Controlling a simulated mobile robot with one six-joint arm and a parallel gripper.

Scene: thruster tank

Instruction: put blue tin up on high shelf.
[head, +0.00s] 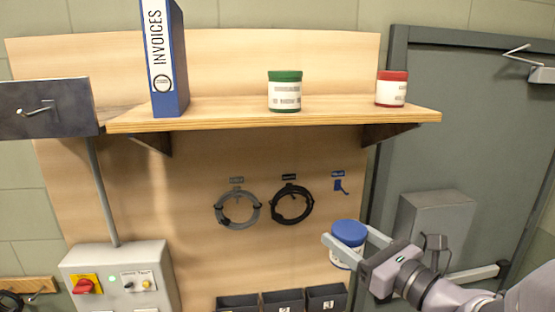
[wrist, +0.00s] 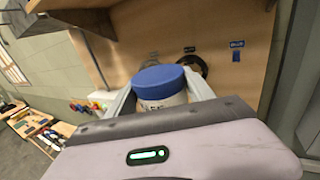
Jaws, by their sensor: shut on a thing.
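The blue tin (head: 348,234) has a blue lid and a pale labelled body. My gripper (head: 345,240) is shut on it, one finger on each side, and holds it upright below the right part of the shelf. The tin also shows in the wrist view (wrist: 160,84) between the fingers, its lower part hidden by my gripper. The high shelf (head: 225,118) is a wooden board on brackets, above the tin. On it stand a green-lidded tin (head: 285,91) near the middle and a red-lidded tin (head: 391,88) near the right end.
A blue INVOICES binder (head: 170,65) stands on the shelf's left part. Shelf room is free between the binder and green-lidded tin, and between the two tins. A bracket (head: 388,133) juts below the shelf's right end. Dark bins (head: 283,300) sit low on the board.

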